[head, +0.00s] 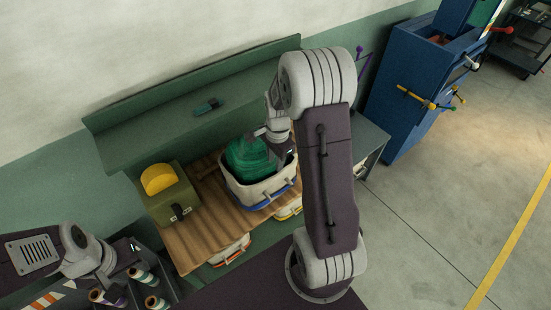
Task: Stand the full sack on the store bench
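A pale sack or tub with a blue strap (268,197) stands upright on a wooden slatted surface (205,236), which I take to be the bench. Bunched green netting (248,157) fills it to above its rim. My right gripper (281,150) is at the sack's far right rim, beside the netting. Its fingers are small and partly hidden, so I cannot tell if they grip the rim. My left gripper (104,278) is at the lower left, away from the sack and above some spools. Its opening is unclear.
A green box (173,204) with a yellow rounded top stands left of the sack. An empty-looking green shelf (190,115) with a small dark item runs behind. Pale items with orange (231,250) and yellow (288,210) trim lie lower. A blue machine (425,75) stands right.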

